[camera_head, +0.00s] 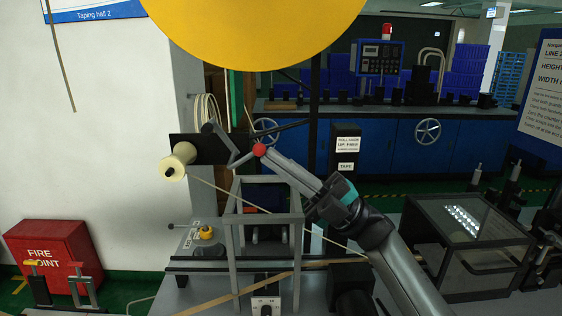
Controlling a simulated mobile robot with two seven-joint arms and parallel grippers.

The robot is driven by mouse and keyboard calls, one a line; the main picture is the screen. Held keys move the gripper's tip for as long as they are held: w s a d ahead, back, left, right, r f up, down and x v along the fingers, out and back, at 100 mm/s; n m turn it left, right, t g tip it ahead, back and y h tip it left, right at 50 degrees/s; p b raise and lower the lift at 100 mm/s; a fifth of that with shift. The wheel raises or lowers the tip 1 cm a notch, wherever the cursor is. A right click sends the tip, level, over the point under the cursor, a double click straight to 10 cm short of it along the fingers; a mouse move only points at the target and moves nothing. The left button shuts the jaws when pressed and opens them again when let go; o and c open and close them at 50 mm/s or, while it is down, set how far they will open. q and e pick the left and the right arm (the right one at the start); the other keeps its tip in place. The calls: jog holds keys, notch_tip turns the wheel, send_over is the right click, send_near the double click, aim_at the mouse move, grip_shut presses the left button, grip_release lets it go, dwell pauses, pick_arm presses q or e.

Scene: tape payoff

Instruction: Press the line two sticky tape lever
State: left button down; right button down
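The red ball knob (259,149) of a lever shows near the middle, beside a grey bent arm (238,158) and a dark plate. A cream tape roll (178,163) sits on a spindle left of the plate. My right arm comes in from the lower right. My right gripper (272,160) looks like one narrow bar with no gap, its tip right at the knob. I cannot tell whether it touches the knob. My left gripper is not in view.
A grey frame (237,250) stands over the conveyor below the knob. A glass-topped box (470,240) is at the right. A large yellow disc (255,30) hangs across the top. A red fire-point box (48,250) is at lower left.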

jog(key=r+h+p, duration=0.2)
jog(key=p, duration=0.2)
jog(key=a+r+h+p, duration=0.1)
jog(key=h+p, duration=0.2)
jog(key=p, duration=0.1)
jog(key=a+r+h+p, duration=0.1)
jog(key=r+h+p, duration=0.1)
jog(key=p, duration=0.3)
jog(key=shift+a+r+h, duration=0.1)
jog(key=shift+r+h, duration=0.2)
jog(key=shift+h, duration=0.3)
jog(key=shift+a+r+p, duration=0.1)
jog(key=shift+a+p, duration=0.3)
jog(key=shift+p, duration=0.15)
jog(key=shift+a+r+p, duration=0.2)
jog(key=shift+a+p, duration=0.1)
jog(key=shift+a, duration=0.15)
jog(key=shift+r, duration=0.1)
